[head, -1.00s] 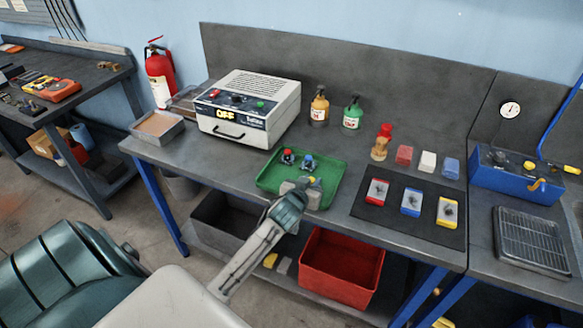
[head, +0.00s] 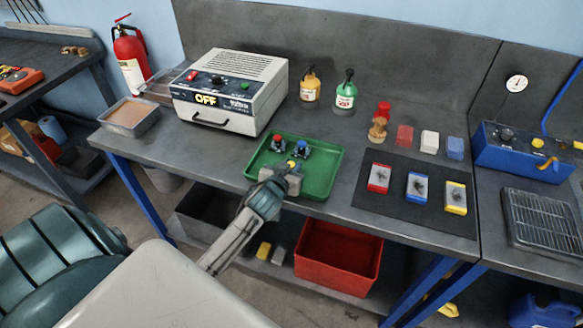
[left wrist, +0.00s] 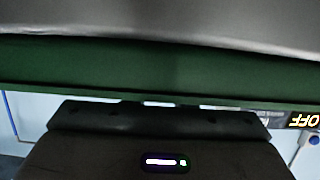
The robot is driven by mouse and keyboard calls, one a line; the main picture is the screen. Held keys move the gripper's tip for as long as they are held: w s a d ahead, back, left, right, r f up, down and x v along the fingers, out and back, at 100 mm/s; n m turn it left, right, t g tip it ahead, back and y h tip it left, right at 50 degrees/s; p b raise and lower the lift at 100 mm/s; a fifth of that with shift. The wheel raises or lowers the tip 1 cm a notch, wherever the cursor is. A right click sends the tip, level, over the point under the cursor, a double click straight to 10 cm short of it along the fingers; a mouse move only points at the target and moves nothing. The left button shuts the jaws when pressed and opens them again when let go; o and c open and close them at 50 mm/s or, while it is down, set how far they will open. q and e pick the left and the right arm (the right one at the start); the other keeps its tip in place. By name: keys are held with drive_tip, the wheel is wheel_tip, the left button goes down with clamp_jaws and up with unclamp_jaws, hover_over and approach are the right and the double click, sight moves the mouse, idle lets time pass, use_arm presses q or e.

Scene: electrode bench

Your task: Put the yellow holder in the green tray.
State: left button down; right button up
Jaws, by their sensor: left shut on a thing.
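The green tray (head: 322,182) lies on the bench near its front edge. A red-topped holder (head: 277,143) and a blue-topped holder (head: 303,149) stand at the back of the tray. My left gripper (head: 290,172) is over the front left part of the tray, shut on the yellow holder (head: 292,164). Only the holder's yellow top shows; the gripper hides the rest. I cannot tell whether the holder touches the tray floor. In the left wrist view the tray shows as a green band (left wrist: 160,65); the holder is not visible there. My right gripper is not in view.
A white box reading OFF (head: 232,90) stands behind left. A dark mat (head: 395,208) with red, blue and yellow items lies to the right. Two bottles (head: 310,88) stand behind the tray. A red bin (head: 338,258) is below. The tray's right part is clear.

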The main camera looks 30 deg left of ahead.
use_arm(q)
drive_tip(key=shift+s+d, duration=0.1)
drive_tip(key=shift+s, duration=0.2)
drive_tip(key=c, duration=1.3)
unclamp_jaws()
drive_tip(key=shift+o, duration=0.5)
drive_tip(key=shift+f, duration=0.1)
drive_tip(key=shift+r, duration=0.2)
drive_tip(key=b+v, duration=0.3)
drive_tip(key=v, duration=0.9)
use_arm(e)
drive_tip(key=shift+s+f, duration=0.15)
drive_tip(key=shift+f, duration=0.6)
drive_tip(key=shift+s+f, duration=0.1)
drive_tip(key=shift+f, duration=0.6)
use_arm(q)
drive_tip(key=shift+d, duration=0.1)
